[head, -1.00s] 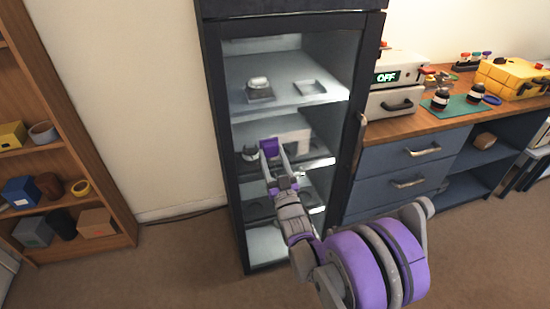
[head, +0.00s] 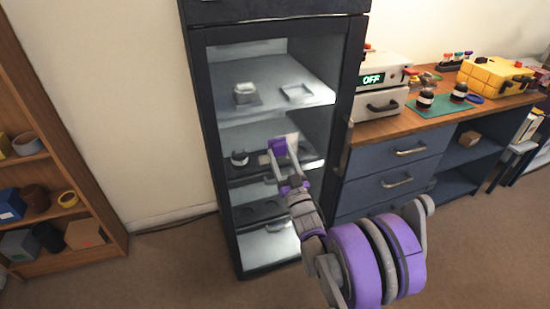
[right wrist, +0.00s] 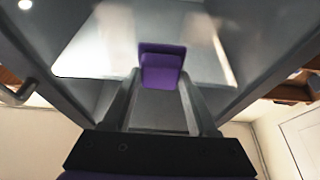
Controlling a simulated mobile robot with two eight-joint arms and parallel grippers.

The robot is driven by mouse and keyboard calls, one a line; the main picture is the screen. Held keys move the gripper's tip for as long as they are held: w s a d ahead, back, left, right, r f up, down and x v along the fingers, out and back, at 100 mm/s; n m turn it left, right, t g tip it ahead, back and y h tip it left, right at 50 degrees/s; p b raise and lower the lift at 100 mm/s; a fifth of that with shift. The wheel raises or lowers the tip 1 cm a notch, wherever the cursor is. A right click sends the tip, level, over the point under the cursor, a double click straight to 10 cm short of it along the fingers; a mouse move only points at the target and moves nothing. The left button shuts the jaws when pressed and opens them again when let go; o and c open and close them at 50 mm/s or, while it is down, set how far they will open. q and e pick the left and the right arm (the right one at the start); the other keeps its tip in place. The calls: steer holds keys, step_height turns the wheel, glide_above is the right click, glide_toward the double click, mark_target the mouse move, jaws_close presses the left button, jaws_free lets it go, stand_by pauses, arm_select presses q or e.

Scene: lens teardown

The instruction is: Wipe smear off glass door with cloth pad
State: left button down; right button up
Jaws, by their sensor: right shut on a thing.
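The glass door (head: 222,128) of a tall dark cabinet stands in front of me in the head view, upright and apparently closed. A pale, hazy smear (head: 293,141) shows at mid-height on the glass. My right gripper (head: 283,158) is shut on a purple cloth pad (head: 278,146), which lies over the smear and hides part of it. In the right wrist view, the pad (right wrist: 161,68) sits between the fingertips, against or very near the glass; exact contact is hard to tell. My left gripper is not in view.
Behind the glass are lit shelves with small items (head: 244,94). A door handle (head: 346,140) is at the door's right edge. A wooden-topped blue counter (head: 420,118) with instruments stands to the right, and a wooden shelf unit (head: 50,160) to the left. Open floor lies between.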

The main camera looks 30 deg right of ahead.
steer(key=shift+s+d, duration=0.25)
steer(key=shift+d, duration=1)
steer(key=shift+s+d, duration=0.3)
steer(key=shift+d, duration=0.95)
steer(key=shift+s+d, duration=0.25)
steer(key=shift+d, duration=1)
steer(key=shift+s+a, duration=0.25)
steer(key=shift+s, duration=0.7)
steer(key=shift+s+a, duration=0.25)
steer(key=shift+s, duration=0.75)
steer(key=shift+s+a, duration=0.25)
steer(key=shift+s, duration=0.7)
steer(key=shift+s, duration=0.1)
steer(key=s, duration=0.2)
steer(key=shift+s+a, duration=0.35)
